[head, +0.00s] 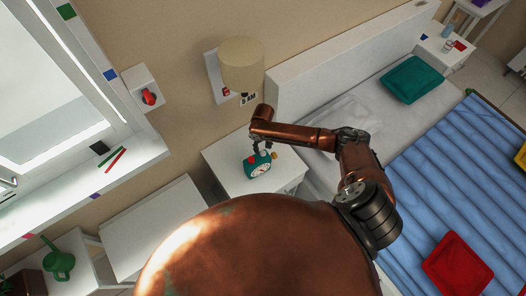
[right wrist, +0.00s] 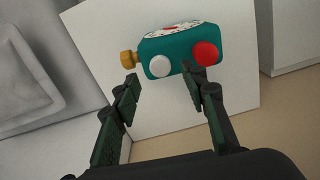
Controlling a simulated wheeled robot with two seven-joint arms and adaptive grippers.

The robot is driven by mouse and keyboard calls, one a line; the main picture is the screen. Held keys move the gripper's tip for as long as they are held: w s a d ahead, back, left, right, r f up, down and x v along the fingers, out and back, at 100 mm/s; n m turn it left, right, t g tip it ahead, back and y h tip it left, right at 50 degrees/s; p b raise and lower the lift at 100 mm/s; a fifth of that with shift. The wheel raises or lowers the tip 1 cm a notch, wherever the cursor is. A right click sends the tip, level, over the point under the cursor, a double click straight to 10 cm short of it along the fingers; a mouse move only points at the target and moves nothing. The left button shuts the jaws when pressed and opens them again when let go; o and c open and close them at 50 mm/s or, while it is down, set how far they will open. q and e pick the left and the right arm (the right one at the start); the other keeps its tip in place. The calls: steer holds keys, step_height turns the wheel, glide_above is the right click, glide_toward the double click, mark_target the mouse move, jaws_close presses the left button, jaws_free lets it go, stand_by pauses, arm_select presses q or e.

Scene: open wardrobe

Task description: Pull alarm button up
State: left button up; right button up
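The alarm clock (head: 259,168) is teal with a white dial and stands on the white nightstand (head: 222,160) beside the bed. In the right wrist view the clock (right wrist: 178,48) shows a red button (right wrist: 206,53), a white button (right wrist: 159,66) and a gold knob (right wrist: 128,58). My right gripper (head: 263,148) is just above the clock in the head view. In the right wrist view its fingers (right wrist: 167,88) are apart with nothing between them. One fingertip is close to the red button; I cannot tell whether it touches. My left gripper is not in view.
A wall lamp (head: 242,65) hangs above the nightstand. The bed (head: 340,120) lies to the right with a teal pillow (head: 411,79) and a red cushion (head: 457,265). A window is at the left, and a green watering can (head: 58,262) stands below it.

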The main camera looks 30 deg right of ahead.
mark_target(263, 153)
steer(key=shift+f, duration=2.1)
steer(key=shift+c, duration=0.3)
jaws_close()
